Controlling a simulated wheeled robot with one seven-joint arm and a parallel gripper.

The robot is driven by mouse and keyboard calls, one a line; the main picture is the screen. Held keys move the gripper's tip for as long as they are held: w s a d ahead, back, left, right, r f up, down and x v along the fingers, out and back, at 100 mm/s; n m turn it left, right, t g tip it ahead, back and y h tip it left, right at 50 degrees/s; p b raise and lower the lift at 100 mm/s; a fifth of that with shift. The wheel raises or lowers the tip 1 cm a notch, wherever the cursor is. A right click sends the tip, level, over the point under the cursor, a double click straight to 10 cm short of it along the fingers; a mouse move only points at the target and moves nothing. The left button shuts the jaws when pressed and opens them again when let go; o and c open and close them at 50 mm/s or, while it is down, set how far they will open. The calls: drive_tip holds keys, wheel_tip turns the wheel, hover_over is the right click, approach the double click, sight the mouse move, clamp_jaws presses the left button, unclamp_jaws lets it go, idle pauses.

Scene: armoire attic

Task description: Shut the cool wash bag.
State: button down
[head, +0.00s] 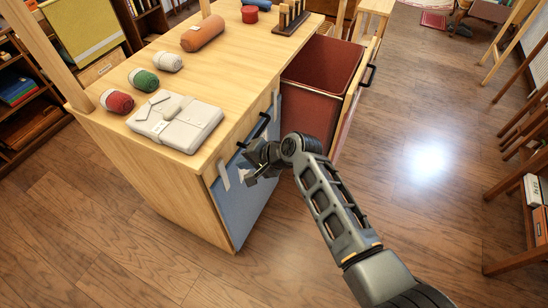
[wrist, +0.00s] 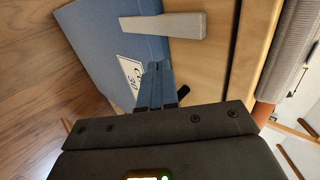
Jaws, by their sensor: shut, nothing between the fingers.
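The blue cloth front of a bag (head: 240,195) hangs in the left part of the wooden cabinet's front, with grey straps at its top corners and a dark bar handle (head: 262,126). I take it for the cool wash bag. It looks close to flush with the cabinet; I cannot tell whether a small gap remains. In the wrist view the blue cloth (wrist: 100,35) carries a white label (wrist: 130,75) beside a grey strap (wrist: 165,25). My gripper (head: 250,170) is shut and empty, right at the blue front near its label (wrist: 157,75); contact is unclear.
A red bag (head: 318,78) stands pulled out to the right, its own handle (head: 368,75) facing outward. Folded grey cloth (head: 176,122), yarn balls (head: 143,79) and an orange roll (head: 202,34) lie on the cabinet top. The floor (head: 130,240) in front is clear.

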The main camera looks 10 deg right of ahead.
drive_tip(key=v, duration=1)
drive_tip(key=shift+s+d, duration=0.15)
drive_tip(key=shift+d, duration=0.2)
drive_tip(key=shift+s+f, duration=0.1)
